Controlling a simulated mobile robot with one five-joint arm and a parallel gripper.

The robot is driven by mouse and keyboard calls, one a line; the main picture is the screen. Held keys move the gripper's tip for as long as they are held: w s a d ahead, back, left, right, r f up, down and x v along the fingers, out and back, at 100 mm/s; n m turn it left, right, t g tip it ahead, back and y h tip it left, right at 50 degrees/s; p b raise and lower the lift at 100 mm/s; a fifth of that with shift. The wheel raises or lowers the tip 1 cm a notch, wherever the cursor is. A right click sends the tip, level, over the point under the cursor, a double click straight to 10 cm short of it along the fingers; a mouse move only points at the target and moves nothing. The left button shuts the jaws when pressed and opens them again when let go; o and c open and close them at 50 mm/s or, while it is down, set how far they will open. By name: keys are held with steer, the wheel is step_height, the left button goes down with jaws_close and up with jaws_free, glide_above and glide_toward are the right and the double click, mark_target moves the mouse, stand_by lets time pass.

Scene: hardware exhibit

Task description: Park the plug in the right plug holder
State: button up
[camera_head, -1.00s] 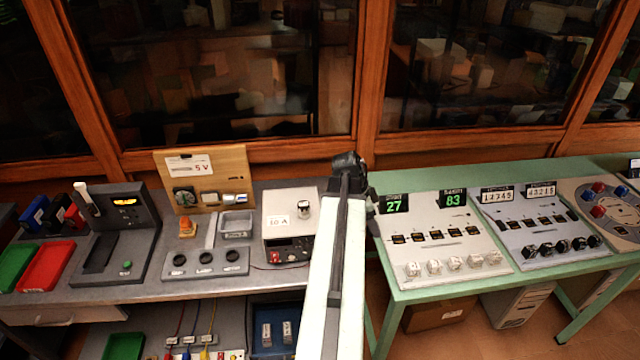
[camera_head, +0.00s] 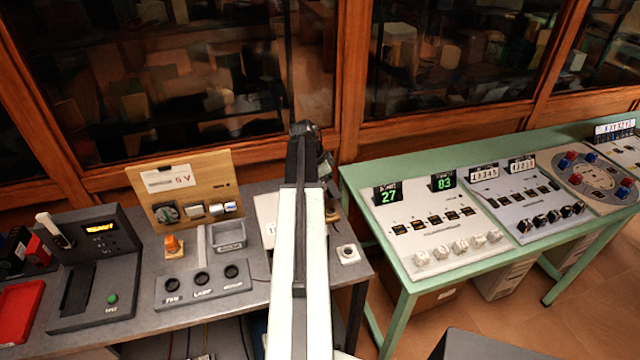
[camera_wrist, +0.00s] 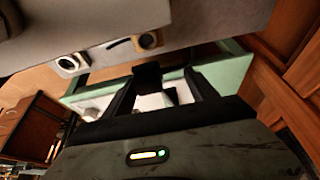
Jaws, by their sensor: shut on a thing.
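My gripper (camera_wrist: 158,82) reaches over the right end of the grey bench in the wrist view. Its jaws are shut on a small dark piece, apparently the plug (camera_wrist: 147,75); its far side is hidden.
The grey bench (camera_head: 215,322) carries a panel with three round sockets (camera_head: 203,283) and a wooden meter board (camera_head: 185,195). A green table (camera_head: 410,278) with consoles stands to the right across a narrow gap. Glazed wooden cabinets line the back.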

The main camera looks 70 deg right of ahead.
steer(key=shift+w+f+b, duration=0.3)
steer(key=shift+f+b, duration=0.15)
steer(key=shift+f, duration=0.05)
steer(key=b, duration=0.4)
glide_above(329, 208)
step_height(329, 208, down, 4)
steer(key=shift+w+f, duration=0.1)
steer(key=shift+f, duration=0.05)
steer(key=shift+f+b, duration=0.15)
steer(key=shift+b, duration=0.15)
steer(key=shift+f+b, duration=1.15)
stand_by(1.6)
steer(key=o, duration=1.6)
steer(key=shift+r+p, duration=3.55)
steer(key=shift+r, duration=0.1)
